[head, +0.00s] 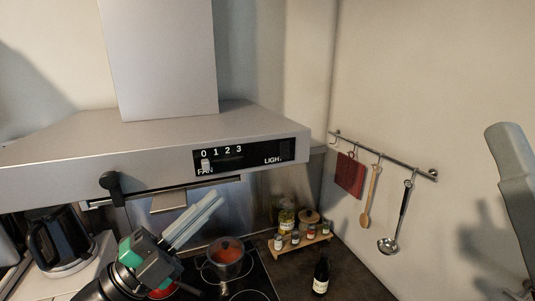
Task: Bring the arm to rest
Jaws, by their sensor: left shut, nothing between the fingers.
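My left gripper (208,204) is in the lower left of the head view, in front of the stove area and below the range hood (60,160). Its pale fingers are shut and empty, pointing up and to the right. It appears apart from the hood's front panel. Part of my right arm shows at the right edge, and its gripper is out of view.
A pot (226,262) of red food stands on the hob. A spice rack (301,244) and a dark bottle (321,274) stand to its right. A wall rail (400,164) holds a red cloth, spoon and ladle.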

